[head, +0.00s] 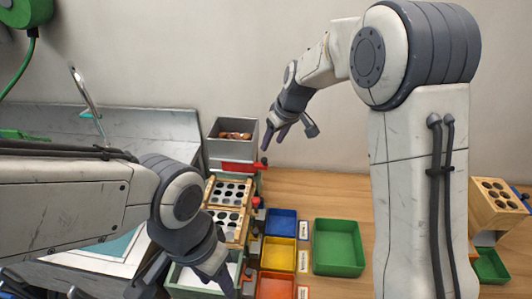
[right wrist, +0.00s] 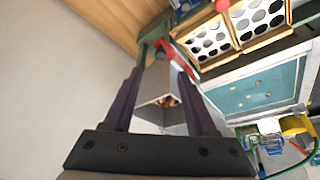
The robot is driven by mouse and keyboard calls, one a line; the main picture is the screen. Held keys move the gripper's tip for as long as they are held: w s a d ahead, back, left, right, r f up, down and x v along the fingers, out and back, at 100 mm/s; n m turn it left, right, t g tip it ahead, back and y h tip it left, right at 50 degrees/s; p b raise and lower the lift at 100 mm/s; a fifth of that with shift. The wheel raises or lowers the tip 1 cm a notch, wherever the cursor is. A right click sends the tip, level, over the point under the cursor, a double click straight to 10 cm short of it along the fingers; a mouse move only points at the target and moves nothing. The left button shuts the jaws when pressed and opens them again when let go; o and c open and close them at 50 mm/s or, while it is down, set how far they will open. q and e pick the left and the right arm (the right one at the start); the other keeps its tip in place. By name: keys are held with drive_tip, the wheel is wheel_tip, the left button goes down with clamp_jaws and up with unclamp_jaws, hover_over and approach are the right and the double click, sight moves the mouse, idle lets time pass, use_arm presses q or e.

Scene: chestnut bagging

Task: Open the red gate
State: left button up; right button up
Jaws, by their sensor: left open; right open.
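The red gate (head: 238,167) is a flat red piece at the foot of a grey hopper (head: 233,146) that holds brown chestnuts. A small knob (head: 264,161) shows at its right end. In the right wrist view, red parts (right wrist: 163,46) show beyond the fingertips, and the grey hopper (right wrist: 150,88) lies between the fingers. My right gripper (head: 275,140) is open and empty, up and right of the gate, apart from it. Its fingers also show in the right wrist view (right wrist: 158,76). My left gripper (head: 222,284) is open at the bottom, over a pale-bottomed tray.
Wooden hole trays (head: 243,179) stand below the gate. Blue (head: 282,222), yellow (head: 278,254), orange (head: 276,286) and green (head: 339,247) bins sit on the wooden table. A sink counter (head: 150,124) is at the left. Bare table lies right of the gate.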

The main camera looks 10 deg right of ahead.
sight(265, 159)
drive_tip(key=p+x, duration=0.1)
drive_tip(key=x, duration=0.7)
drive_tip(key=shift+a+f, duration=0.1)
drive_tip(key=shift+f, duration=0.1)
clamp_jaws()
idle(1.1)
